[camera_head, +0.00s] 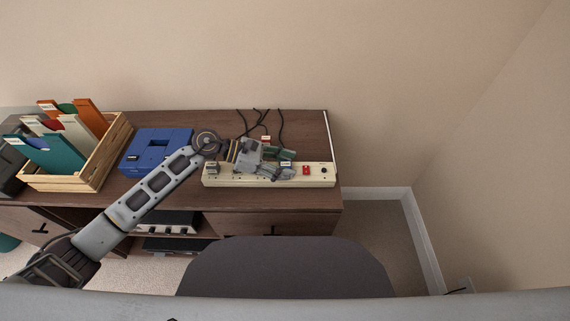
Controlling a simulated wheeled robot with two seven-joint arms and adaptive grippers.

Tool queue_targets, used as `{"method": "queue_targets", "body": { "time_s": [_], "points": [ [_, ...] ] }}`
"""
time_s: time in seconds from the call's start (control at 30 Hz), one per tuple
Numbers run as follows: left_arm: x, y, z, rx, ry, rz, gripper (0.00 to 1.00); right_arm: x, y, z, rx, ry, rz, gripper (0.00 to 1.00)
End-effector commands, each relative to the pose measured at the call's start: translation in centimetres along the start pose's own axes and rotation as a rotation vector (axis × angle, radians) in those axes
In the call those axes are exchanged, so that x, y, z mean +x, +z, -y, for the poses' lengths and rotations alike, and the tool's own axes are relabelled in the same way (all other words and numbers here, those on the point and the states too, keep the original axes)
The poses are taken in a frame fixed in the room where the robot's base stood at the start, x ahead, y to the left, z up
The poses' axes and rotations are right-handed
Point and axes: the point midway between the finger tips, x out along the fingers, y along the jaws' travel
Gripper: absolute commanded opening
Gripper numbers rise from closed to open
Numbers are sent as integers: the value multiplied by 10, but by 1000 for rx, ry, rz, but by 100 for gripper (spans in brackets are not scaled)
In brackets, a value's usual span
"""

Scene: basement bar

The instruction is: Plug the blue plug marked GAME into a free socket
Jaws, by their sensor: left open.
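A long cream power strip (316,172) lies near the front edge of the dark wooden cabinet top. A grey plug (211,168) sits at its left end, and a red switch (306,171) shows near its right end. A dark green plug (287,154) with a pale label is at its back edge, right beside my gripper. My left gripper (284,173) is open over the middle of the strip and hides the sockets there. I cannot make out a blue plug marked GAME. My right gripper is not in view.
A blue box (146,139) stands left of the strip, and a wooden crate (101,171) of folders stands further left. Black cables (281,125) run behind the strip near a red-and-white labelled piece (266,139). The cabinet top (308,126) is clear at the back right.

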Motion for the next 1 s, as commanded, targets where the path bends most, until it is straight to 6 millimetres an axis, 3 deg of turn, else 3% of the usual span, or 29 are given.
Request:
{"method": "queue_targets", "body": {
  "time_s": [0.03,0.37,1.0],
  "points": [
    [-2,-10,0,-10,0,-16,51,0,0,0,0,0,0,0],
    [-23,-9,-1,-8,3,-16,51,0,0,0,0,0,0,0],
    [-102,-1,1,0,1,-4,51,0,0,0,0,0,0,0]
  ]
}}
